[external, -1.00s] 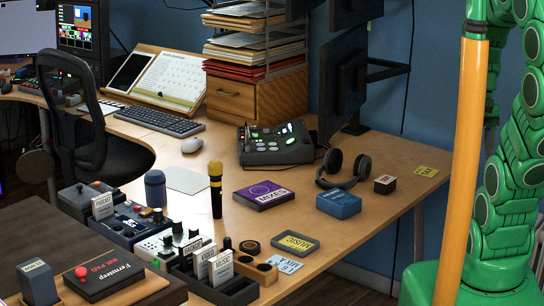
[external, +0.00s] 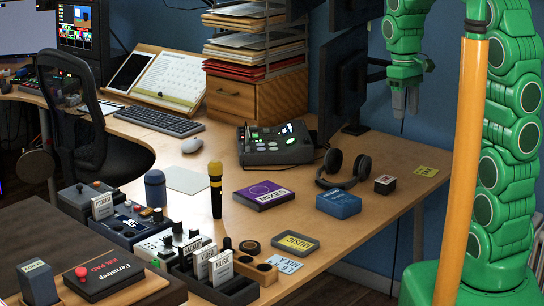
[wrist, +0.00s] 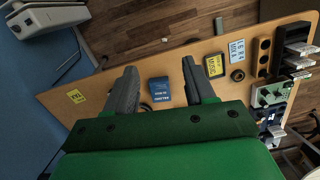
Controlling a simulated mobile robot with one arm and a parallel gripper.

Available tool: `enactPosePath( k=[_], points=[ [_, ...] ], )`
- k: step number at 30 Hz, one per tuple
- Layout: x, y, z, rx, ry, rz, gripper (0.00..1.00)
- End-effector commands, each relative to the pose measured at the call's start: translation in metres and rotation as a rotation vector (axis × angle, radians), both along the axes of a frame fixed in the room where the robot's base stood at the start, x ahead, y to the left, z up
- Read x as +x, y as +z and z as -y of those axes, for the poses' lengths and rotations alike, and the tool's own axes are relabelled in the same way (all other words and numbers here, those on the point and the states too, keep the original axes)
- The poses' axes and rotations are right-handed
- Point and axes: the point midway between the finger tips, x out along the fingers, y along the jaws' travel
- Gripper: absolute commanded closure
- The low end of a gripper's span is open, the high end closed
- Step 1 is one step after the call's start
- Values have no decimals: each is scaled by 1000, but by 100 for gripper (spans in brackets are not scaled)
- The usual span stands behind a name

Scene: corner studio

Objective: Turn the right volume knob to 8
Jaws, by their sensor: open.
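My gripper (external: 405,105) is open and empty, pointing down high above the desk's far right end. In the wrist view its two fingers (wrist: 160,88) stand wide apart with nothing between them. A group of small control boxes sits at the desk's front left: a dark blue one (external: 125,226) and a white-topped one (external: 154,246) with small knobs. They also show at the wrist view's right edge, as a pale green-white box (wrist: 272,94) and a blue one (wrist: 270,115). The gripper is far from them. Which knob is the right volume knob, and any number marks, are too small to tell.
A microphone (external: 215,190) stands upright beside the boxes, with a card holder (external: 235,289) in front. A MIXES box (external: 262,195), blue box (external: 339,204), headphones (external: 344,170) and console (external: 276,146) lie on the desk. A monitor (external: 343,83) stands left of my gripper.

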Motion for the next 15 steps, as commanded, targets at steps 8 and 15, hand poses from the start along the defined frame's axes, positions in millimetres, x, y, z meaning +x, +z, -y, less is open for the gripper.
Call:
enactPosePath(
  k=[8, 15],
  points=[
    [52, -9, -61, 7, 186, 11, 46],
    [86, -22, -118, 13, 349, 18, 46]
  ],
)
